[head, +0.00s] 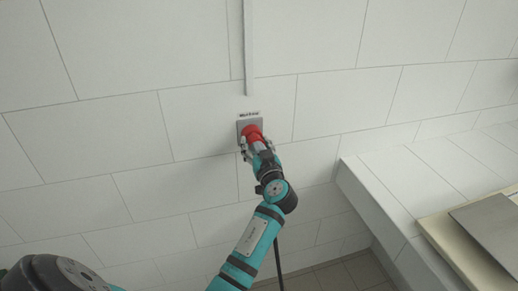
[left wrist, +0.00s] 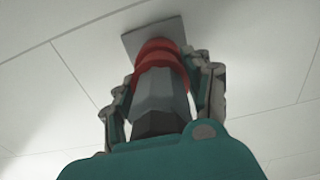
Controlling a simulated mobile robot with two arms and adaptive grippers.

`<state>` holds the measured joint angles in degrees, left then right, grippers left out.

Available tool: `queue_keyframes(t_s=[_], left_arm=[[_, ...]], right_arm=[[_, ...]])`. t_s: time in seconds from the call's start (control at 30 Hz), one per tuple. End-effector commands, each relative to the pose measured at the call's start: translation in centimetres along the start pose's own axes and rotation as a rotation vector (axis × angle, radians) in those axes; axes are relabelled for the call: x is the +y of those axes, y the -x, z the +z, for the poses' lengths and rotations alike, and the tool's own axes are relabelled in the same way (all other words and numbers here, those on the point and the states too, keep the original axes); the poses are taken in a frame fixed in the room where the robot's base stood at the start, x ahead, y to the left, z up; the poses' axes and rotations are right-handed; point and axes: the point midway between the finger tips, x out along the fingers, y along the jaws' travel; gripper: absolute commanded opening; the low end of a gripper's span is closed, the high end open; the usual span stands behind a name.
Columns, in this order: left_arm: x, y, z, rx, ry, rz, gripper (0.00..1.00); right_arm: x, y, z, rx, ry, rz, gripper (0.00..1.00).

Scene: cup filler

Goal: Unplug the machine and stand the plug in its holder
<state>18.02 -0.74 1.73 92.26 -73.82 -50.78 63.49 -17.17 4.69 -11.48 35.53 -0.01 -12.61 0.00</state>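The plug (left wrist: 160,95) has a grey body and a red front part. In the head view its red part (head: 251,131) meets the grey wall socket (head: 242,126), under a small label. The socket plate (left wrist: 150,34) also shows behind the plug in the left wrist view. My left gripper (head: 252,146) is at the plug, with one finger against each side of it; it looks shut on the plug. A dark cable (head: 279,262) hangs below my left arm. My right gripper, the machine and the plug holder are not in view.
A narrow vertical conduit (head: 248,50) runs down the tiled wall above the socket. At the right a white tiled ledge (head: 385,205) juts out, with a cream board and a grey plate (head: 490,225) on it. The wall around the socket is clear.

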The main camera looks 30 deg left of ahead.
Motion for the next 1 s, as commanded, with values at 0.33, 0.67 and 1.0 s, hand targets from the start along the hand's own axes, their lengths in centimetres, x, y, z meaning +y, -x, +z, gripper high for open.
queue_keyframes(t_s=[0.33,0.67,1.0], left_arm=[[-0.1,-0.1,-0.1,0.003,0.0,-0.001,0.0],[0.0,0.9,0.0,0.002,0.0,0.001,0.0],[0.0,2.3,0.1,0.001,0.0,0.001,0.0]], right_arm=[[-0.1,0.0,0.0,0.0,-0.001,-0.001,0.36],[-0.3,-0.3,0.0,0.001,-0.002,-0.003,0.36],[-0.3,-0.8,0.0,0.001,-0.002,-0.004,0.36]])
